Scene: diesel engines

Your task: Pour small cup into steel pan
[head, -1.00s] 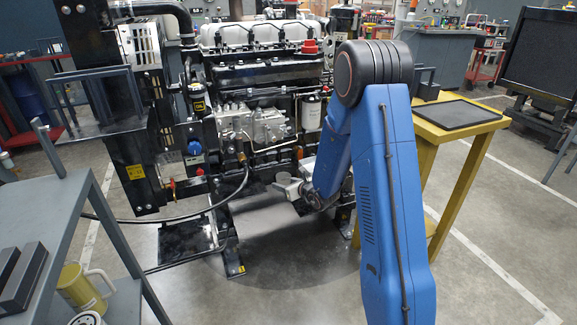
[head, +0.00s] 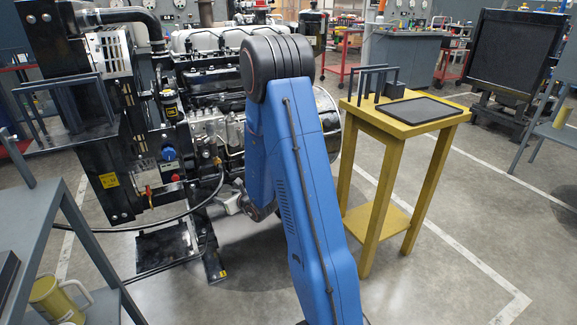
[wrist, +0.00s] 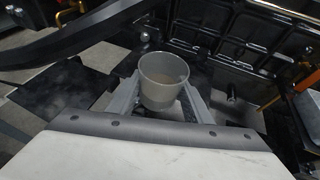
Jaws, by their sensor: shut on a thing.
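A small grey cup (wrist: 163,79) stands upright between the fingers of my gripper (wrist: 160,90) in the wrist view. The fingers are shut on it, one on each side. Something brownish shows inside the cup. In the head view my gripper (head: 231,204) is low in front of the engine, partly hidden by my blue arm, and the cup is hard to make out there. A flat dark tray (head: 420,111) lies on the yellow table to the right; I cannot tell whether it is the steel pan.
The diesel engine (head: 205,85) stands close behind my gripper, with a black hose (head: 150,229) looping low at its left. The yellow table (head: 387,123) also holds a dark rack (head: 376,82). A grey cart (head: 35,220) with a yellow mug (head: 52,300) is at left. Floor at lower right is clear.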

